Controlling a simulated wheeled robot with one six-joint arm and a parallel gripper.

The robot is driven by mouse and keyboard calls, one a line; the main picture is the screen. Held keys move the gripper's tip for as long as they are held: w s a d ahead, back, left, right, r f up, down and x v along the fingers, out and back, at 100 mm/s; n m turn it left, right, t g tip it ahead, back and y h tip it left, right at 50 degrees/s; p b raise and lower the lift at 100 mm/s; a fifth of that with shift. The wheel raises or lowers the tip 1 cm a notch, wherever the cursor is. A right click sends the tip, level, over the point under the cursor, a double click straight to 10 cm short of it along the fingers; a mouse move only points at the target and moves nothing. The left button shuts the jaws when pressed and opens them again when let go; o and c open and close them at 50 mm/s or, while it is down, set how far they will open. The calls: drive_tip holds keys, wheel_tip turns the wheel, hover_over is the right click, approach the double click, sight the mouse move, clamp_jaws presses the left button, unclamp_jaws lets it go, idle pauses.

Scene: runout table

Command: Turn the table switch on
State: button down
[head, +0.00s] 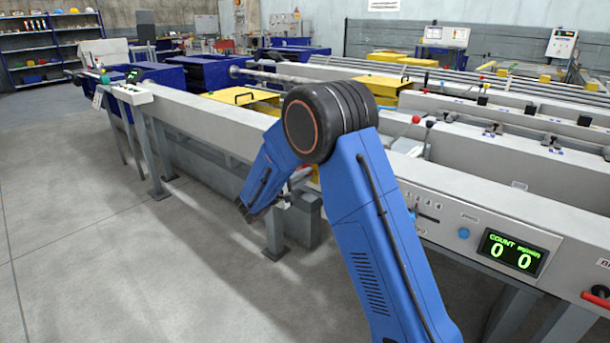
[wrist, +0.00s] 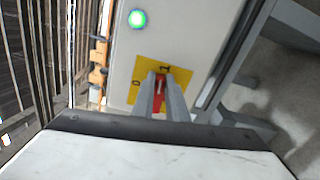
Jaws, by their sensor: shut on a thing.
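The table switch (wrist: 160,84) shows in the wrist view as a red handle with a white line on its face. It sits on a yellow plate (wrist: 183,67) marked 0 on the left and 1 at the top. The handle's line runs roughly up the picture, towards the 1. My gripper (wrist: 160,90) has its two grey fingers on either side of the handle, shut on it.
The long grey runout table (head: 480,215) runs along my right side. A counter display (head: 512,252) reading 0 0, a blue button (head: 463,233) and a red handle (head: 595,300) are on its near side. The floor at left is open.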

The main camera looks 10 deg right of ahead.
drive_tip(key=shift+f+m, duration=0.25)
drive_tip(key=shift+m, duration=0.55)
drive_tip(key=c, duration=1.8)
unclamp_jaws()
drive_tip(key=shift+o, duration=0.2)
drive_tip(key=shift+s+a, duration=0.1)
drive_tip(key=v, duration=1.7)
